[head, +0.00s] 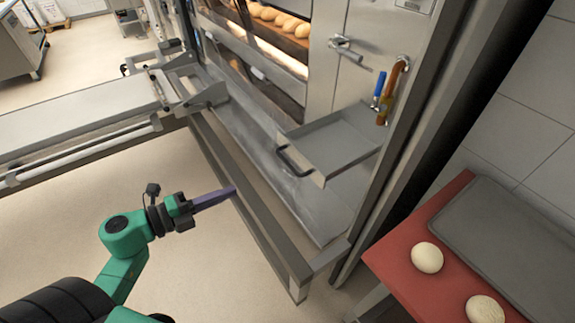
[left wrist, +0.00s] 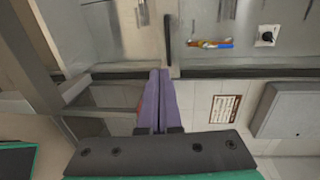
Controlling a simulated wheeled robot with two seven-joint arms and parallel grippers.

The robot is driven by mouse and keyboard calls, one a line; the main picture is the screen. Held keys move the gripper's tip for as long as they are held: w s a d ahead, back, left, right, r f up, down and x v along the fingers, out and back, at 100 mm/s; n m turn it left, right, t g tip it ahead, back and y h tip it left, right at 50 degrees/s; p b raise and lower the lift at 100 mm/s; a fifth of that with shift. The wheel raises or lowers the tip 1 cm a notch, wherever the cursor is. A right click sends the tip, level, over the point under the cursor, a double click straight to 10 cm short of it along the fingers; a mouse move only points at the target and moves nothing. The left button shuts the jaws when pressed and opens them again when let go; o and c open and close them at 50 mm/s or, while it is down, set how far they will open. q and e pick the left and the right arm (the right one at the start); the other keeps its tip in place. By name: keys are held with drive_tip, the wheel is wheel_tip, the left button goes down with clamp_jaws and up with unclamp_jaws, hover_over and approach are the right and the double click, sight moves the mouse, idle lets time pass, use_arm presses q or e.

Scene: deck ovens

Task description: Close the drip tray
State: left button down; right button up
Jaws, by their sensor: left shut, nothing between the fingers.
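The drip tray (head: 340,142) is a shallow grey metal tray standing out from the lower front of the oven, below the blue and orange valve handles. Its dark bar handle (head: 292,161) is on its left, outer edge in the head view. A dark bar that looks like this handle (left wrist: 167,38) shows just beyond my fingertips in the left wrist view. My left gripper (head: 234,189) has purple fingers, closed together and empty. It is left of the handle and apart from it; the fingers also show in the left wrist view (left wrist: 160,73). My right gripper is not seen.
A metal frame rail (head: 245,205) runs between my left gripper and the tray. A loader belt (head: 75,115) stands at the left. Bread rolls (head: 275,17) lie in the lit oven. A red table (head: 405,245) with dough balls is at the right. The floor at lower left is clear.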

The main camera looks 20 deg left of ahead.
use_arm(q)
drive_tip(key=r+p+x, duration=0.1)
drive_tip(key=p+x, duration=0.3)
drive_tip(key=x, duration=0.9)
drive_tip(key=shift+w+d+r, duration=0.15)
drive_tip(key=shift+w+d, duration=0.1)
drive_tip(key=shift+d, duration=0.05)
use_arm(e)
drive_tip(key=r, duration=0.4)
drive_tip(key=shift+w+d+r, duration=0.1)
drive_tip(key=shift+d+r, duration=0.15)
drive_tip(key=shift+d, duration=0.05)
